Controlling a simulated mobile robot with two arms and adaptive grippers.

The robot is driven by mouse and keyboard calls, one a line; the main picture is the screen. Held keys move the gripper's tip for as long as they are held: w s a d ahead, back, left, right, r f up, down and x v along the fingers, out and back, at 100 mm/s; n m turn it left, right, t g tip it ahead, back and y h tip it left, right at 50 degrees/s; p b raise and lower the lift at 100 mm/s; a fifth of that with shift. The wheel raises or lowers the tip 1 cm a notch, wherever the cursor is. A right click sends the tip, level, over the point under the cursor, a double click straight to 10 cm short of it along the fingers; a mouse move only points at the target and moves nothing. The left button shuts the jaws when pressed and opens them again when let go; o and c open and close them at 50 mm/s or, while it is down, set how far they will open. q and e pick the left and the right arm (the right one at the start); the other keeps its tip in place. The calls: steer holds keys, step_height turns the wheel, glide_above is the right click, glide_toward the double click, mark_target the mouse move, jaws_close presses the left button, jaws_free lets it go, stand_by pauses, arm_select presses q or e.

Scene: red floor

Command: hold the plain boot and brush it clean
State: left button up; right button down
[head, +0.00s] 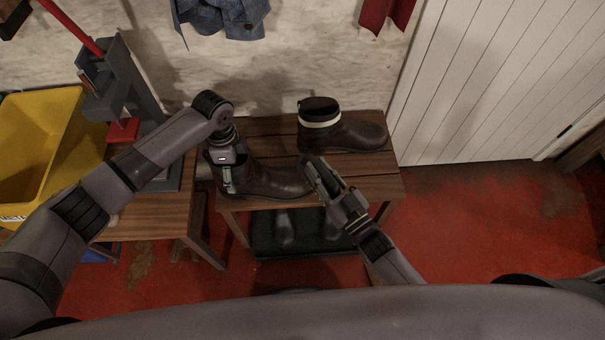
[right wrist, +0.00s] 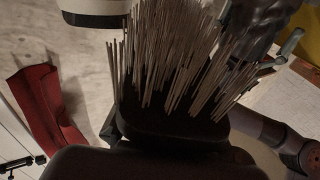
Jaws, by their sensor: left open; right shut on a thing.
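The plain dark brown boot (head: 275,182) stands on the wooden bench with its toe to the right. My left gripper (head: 226,180) is open and reaches down at the boot's shaft; whether its fingers straddle the shaft is hidden. My right gripper (head: 318,172) is shut on a brush, just right of the boot's toe. The brush's long pale bristles (right wrist: 175,60) and dark body fill the middle of the right wrist view; whether they touch the boot cannot be told. A second dark boot with a white band (head: 320,123) stands behind on the bench.
The wooden bench (head: 385,187) has a lower shelf with a dark tray (head: 310,238). A yellow bin (head: 40,145) and a grey stand with red parts (head: 130,85) are on the left. Open red floor (head: 480,220) lies to the right before the white panelled wall.

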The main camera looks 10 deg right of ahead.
arm_select(q)
steer(key=shift+o, duration=0.5)
steer(key=shift+w, duration=0.1)
steer(key=shift+r, duration=0.15)
steer(key=shift+r, duration=0.4)
step_height(320, 180, up, 11)
steer(key=shift+w, duration=0.15)
